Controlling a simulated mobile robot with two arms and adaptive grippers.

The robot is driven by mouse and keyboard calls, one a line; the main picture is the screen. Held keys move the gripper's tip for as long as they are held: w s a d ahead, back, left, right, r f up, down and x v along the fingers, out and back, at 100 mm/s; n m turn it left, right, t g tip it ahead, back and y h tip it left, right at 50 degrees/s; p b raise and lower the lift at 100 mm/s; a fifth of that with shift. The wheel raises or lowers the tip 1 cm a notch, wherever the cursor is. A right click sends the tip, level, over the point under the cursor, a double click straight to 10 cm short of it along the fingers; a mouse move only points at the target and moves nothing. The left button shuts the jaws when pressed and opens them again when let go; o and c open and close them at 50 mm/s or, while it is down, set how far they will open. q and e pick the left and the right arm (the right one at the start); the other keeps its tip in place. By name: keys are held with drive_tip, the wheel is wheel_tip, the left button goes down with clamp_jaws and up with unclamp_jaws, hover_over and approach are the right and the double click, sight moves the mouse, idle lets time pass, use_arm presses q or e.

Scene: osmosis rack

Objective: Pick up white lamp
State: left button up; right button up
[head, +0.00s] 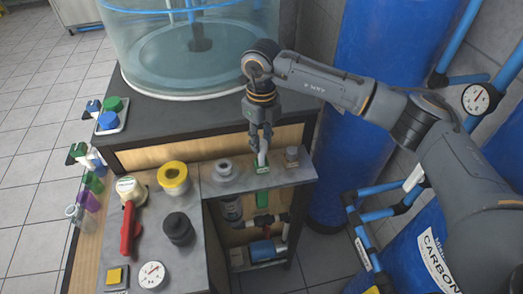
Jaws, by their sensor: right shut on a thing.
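My right gripper (264,147) reaches down from the upper right over the grey shelf top (225,186). It is shut on a slim white thing, which I take to be the white lamp (263,158). The lamp stands roughly upright, and its upper part is hidden by the fingers. A green piece (262,168) is right under its lower end; I cannot tell whether they touch or are joined. My left gripper is not in view.
A grey round fitting (223,169) is left of the gripper and a small jar (292,155) close on its right. Blue tanks (362,130) stand right.

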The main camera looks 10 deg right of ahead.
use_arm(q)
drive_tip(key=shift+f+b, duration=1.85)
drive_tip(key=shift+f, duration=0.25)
use_arm(e)
wheel_tip(320, 180, up, 23)
drive_tip(key=shift+r, duration=0.1)
